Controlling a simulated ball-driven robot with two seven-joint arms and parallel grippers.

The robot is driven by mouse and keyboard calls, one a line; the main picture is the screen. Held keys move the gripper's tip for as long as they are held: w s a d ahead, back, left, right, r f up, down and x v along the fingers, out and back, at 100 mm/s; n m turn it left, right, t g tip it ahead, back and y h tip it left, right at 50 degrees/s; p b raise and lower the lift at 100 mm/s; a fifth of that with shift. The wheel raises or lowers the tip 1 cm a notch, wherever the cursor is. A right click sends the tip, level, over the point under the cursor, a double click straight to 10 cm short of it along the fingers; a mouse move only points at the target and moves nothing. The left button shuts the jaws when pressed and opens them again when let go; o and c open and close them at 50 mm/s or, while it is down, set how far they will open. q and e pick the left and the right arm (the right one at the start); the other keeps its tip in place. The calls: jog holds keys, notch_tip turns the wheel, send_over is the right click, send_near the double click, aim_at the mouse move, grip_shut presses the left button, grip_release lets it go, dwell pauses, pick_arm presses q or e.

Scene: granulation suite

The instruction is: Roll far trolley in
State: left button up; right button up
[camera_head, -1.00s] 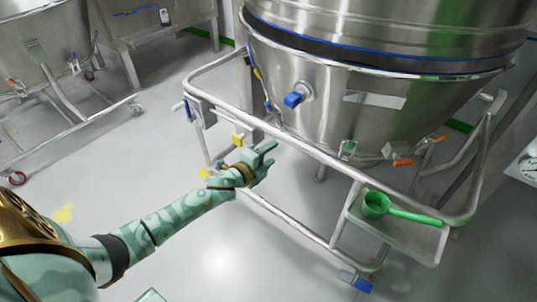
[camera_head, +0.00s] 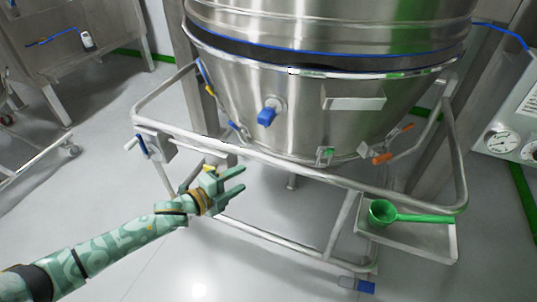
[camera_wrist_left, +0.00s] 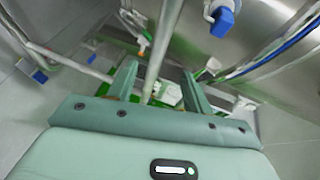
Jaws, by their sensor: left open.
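A steel trolley with a tubular push rail (camera_head: 290,159) carries a large conical steel bowl (camera_head: 300,110) right in front of me. My left gripper (camera_head: 240,181) is open and empty just below and in front of the rail's left part, fingers pointing right. In the left wrist view a steel tube (camera_wrist_left: 157,45) runs between the open fingers (camera_wrist_left: 160,72), and I cannot tell whether they touch it. A second trolley's frame (camera_head: 35,165) shows partly at the left edge. I cannot tell which one is the far trolley. My right gripper is out of view.
A green scoop (camera_head: 385,213) lies on the trolley's side shelf (camera_head: 430,240). Blue caster pedals (camera_head: 357,285) sit low at the front. A gauge panel (camera_head: 510,125) stands at the right. The pale floor (camera_head: 60,200) is open at the left.

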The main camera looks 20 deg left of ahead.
aim_at(278, 159)
pick_arm(q)
jog(key=b+x, duration=0.7)
jog(key=x, duration=0.9)
jog(key=shift+d+b, duration=0.2)
jog(key=shift+b, duration=0.1)
jog(key=shift+w+r, duration=0.1)
jog(key=shift+w, duration=0.05)
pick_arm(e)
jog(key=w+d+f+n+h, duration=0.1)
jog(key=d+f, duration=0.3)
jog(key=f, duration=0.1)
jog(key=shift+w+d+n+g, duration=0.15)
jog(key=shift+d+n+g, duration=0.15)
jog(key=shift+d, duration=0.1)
pick_arm(q)
jog(key=shift+c, duration=0.3)
